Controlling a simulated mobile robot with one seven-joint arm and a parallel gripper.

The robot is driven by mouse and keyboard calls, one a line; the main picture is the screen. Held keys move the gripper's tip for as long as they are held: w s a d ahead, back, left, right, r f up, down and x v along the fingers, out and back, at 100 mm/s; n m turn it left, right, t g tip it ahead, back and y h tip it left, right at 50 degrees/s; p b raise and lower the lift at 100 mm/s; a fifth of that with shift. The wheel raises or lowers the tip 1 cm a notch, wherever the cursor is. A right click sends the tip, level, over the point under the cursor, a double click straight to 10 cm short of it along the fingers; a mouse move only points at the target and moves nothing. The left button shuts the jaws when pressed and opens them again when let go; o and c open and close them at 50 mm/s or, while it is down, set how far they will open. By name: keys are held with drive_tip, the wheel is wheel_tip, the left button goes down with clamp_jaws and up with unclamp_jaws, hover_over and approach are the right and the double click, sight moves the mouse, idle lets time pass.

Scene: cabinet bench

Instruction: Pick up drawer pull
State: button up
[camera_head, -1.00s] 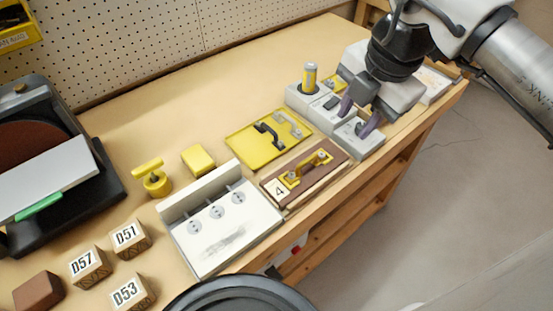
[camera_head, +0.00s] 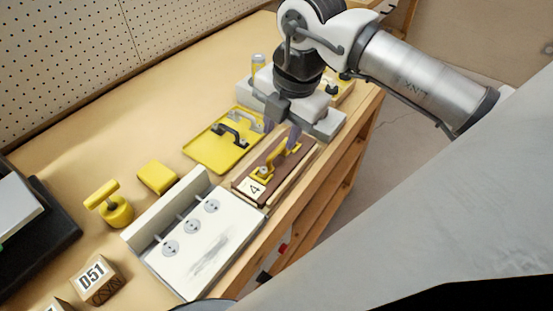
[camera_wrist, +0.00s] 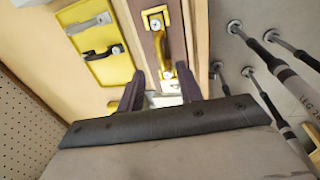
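A yellow drawer pull (camera_head: 264,171) sits on a brown board (camera_head: 243,185) marked 4. It also shows in the wrist view (camera_wrist: 168,50). A black pull (camera_head: 228,136) and a grey pull (camera_head: 246,119) lie on a yellow tray (camera_head: 207,159) to the left; the wrist view shows the black pull (camera_wrist: 105,52) and grey pull (camera_wrist: 88,24) too. My gripper (camera_head: 281,136) is open over the far end of the board. In the wrist view its dark fingers (camera_wrist: 161,85) stand apart, with the yellow pull ahead between their lines. I cannot tell their height above it.
A white rack (camera_head: 215,247) with several round grey discs is in front of the board. A yellow block (camera_head: 157,177) and a yellow knobbed object (camera_head: 109,206) stand left. Grey fixtures (camera_head: 325,122) are behind my gripper. The bench's right edge is close to the board.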

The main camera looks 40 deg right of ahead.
drive_tip(key=f, duration=0.1)
drive_tip(key=f+b, duration=0.1)
drive_tip(key=f, duration=0.1)
drive_tip(key=f+b, duration=0.1)
drive_tip(key=f, duration=0.1)
drive_tip(key=shift+w+a+f, duration=0.15)
drive_tip(key=shift+w+f, duration=0.05)
drive_tip(key=shift+w, duration=0.2)
drive_tip(key=shift+r, duration=0.1)
clamp_jaws()
